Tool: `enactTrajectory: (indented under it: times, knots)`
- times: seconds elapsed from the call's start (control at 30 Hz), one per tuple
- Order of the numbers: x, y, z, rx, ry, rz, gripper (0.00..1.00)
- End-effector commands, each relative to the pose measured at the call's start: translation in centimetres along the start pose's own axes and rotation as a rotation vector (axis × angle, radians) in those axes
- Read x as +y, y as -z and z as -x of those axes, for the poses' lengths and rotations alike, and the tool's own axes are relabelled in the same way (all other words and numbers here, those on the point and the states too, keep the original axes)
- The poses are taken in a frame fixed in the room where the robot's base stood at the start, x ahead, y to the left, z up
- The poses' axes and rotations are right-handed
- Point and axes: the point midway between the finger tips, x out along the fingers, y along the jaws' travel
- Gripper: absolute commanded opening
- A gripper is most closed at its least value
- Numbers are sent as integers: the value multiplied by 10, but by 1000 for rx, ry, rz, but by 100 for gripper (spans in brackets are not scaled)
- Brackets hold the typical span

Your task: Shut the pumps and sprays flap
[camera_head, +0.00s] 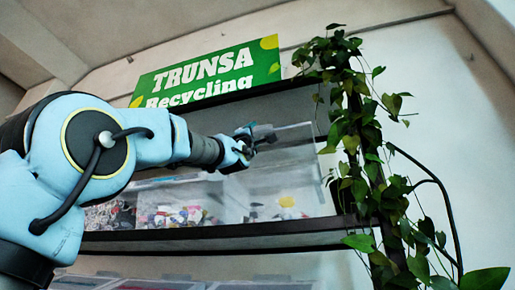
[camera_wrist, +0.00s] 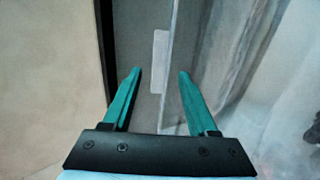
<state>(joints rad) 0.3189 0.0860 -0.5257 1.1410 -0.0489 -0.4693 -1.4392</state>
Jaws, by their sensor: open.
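A clear flap (camera_head: 290,137) stands raised over the rightmost clear bin (camera_head: 310,190) on the shelf; no label on it is readable. That bin holds a few small items, one of them yellow. My gripper (camera_head: 250,138) is at the flap's upper left side in the head view; contact cannot be told. In the wrist view my gripper (camera_wrist: 158,74) shows two teal fingers spread apart with nothing gripped. A grey strip with a blank white label (camera_wrist: 159,60) lies beyond and between the fingertips. A hazy clear panel (camera_wrist: 225,50) is to the right of it.
More clear bins with mixed small pieces (camera_head: 180,212) stand to the left on the dark-framed shelf (camera_head: 230,240). A leafy vine (camera_head: 362,150) climbs the right post, close to the flap. A green recycling sign (camera_head: 205,75) hangs above. More lids show below.

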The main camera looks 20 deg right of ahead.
Motion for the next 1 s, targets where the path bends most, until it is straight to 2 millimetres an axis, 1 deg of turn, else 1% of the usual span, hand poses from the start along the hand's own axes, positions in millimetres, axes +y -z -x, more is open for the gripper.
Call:
enactTrajectory:
  times: [0.03, 0.1, 0.3, 0.47, 0.73, 1.0]
  knots:
    - [3, 0, -13, 0, 1, 3, 59]
    - [3, 1, -21, 1, 1, 2, 59]
    - [1, 0, -38, 0, 1, 1, 59]
    - [0, 0, -42, 1, 0, 0, 59]
    - [-1, 0, -41, 1, 0, 0, 59]
    - [-1, 0, -41, 1, 1, -1, 28]
